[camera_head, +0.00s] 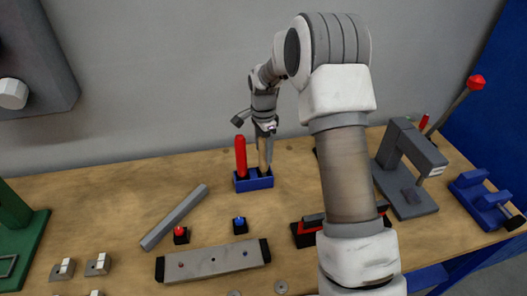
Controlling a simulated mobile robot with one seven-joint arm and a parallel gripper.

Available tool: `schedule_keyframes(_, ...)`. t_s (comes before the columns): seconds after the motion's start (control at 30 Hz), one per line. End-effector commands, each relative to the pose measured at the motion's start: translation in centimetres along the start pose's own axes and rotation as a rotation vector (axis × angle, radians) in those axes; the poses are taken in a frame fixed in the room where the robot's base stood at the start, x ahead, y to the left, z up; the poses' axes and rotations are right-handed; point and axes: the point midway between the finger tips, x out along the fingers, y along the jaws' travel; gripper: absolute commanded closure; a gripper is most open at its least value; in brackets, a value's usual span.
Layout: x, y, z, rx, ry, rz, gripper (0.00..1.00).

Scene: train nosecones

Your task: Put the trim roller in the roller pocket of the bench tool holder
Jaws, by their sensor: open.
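The blue tool holder (254,182) stands on the wooden bench, left of my raised arm. A red-handled tool (241,155) stands upright in its left part. A tan, wood-coloured handle (263,158) stands upright at its right part; it looks like the trim roller, but its far end is hidden at my gripper. My gripper (266,145) points down directly over the holder, with its open fingers around or just beside the tan handle. I cannot tell whether they touch it. A small dark piece (238,121) juts out left of the gripper; I cannot tell whether it is a roller head.
A grey bar (174,217), a red button (181,234), a blue button (240,225) and a grey plate (213,261) lie in front of the holder. A grey press (411,165) and blue vise (483,202) stand right. The wall is close behind.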

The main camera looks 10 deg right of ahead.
Motion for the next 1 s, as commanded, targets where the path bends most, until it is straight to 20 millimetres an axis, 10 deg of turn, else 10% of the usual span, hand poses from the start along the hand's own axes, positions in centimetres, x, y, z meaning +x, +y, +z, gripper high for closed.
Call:
schedule_keyframes(0.67, -11.3, 0.1, 0.1, -0.009, 0.002, -0.006, 0.29)
schedule_keyframes(1.0, -17.3, 4.9, 1.4, -0.236, 0.041, -0.085, 0.29)
